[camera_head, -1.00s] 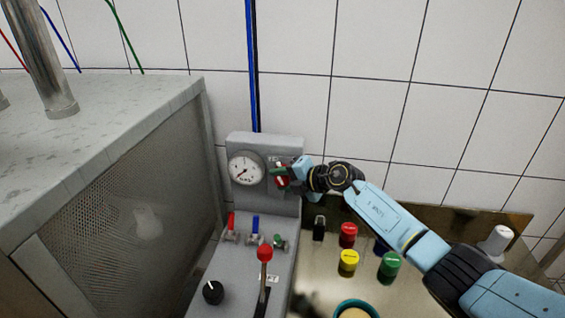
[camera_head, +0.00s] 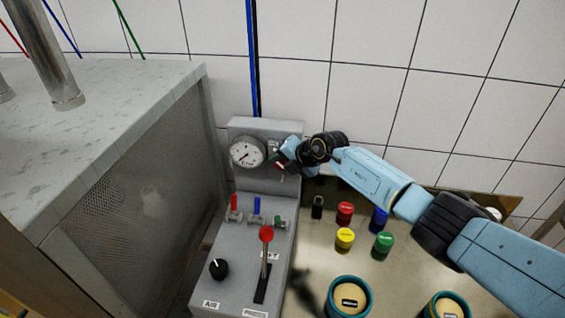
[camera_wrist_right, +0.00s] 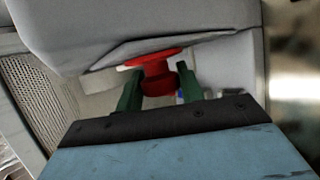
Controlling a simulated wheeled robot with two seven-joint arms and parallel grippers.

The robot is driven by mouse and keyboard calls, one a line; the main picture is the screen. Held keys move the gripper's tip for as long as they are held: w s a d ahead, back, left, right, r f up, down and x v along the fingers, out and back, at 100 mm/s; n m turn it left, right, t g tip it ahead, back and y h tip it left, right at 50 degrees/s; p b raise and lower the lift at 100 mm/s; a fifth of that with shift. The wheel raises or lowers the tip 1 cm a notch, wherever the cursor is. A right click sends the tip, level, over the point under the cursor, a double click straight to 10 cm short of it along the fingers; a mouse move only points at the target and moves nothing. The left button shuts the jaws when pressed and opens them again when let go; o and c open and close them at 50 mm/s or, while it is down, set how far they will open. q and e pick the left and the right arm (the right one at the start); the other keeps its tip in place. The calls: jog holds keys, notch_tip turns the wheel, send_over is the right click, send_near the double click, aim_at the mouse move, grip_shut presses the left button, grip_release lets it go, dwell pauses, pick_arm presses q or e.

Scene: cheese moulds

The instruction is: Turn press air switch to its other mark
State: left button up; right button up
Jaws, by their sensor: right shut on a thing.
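A red knob (camera_wrist_right: 160,75) sits on the face of the grey control box, just right of the round gauge (camera_head: 247,153). My right gripper (camera_wrist_right: 160,92) has its two green fingers on either side of this knob and is shut on it. In the head view my right gripper (camera_head: 283,161) reaches the box from the right and hides most of the knob and any marks around it. A black rotary knob (camera_head: 218,269) labelled AIR is on the lower panel, with a white pointer line. My left gripper is not in view.
A red-topped lever (camera_head: 266,234) and red, blue and green valves (camera_head: 256,210) stand on the lower panel. Coloured round pieces (camera_head: 345,238) and teal-rimmed moulds (camera_head: 349,297) are on the metal table at right. A large machine (camera_head: 130,180) stands at left.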

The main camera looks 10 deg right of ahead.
jog(key=o, duration=1)
jog(key=shift+s+d+r, duration=0.1)
jog(key=b+v, duration=0.1)
jog(key=v, duration=1.2)
jog(key=shift+b, duration=0.3)
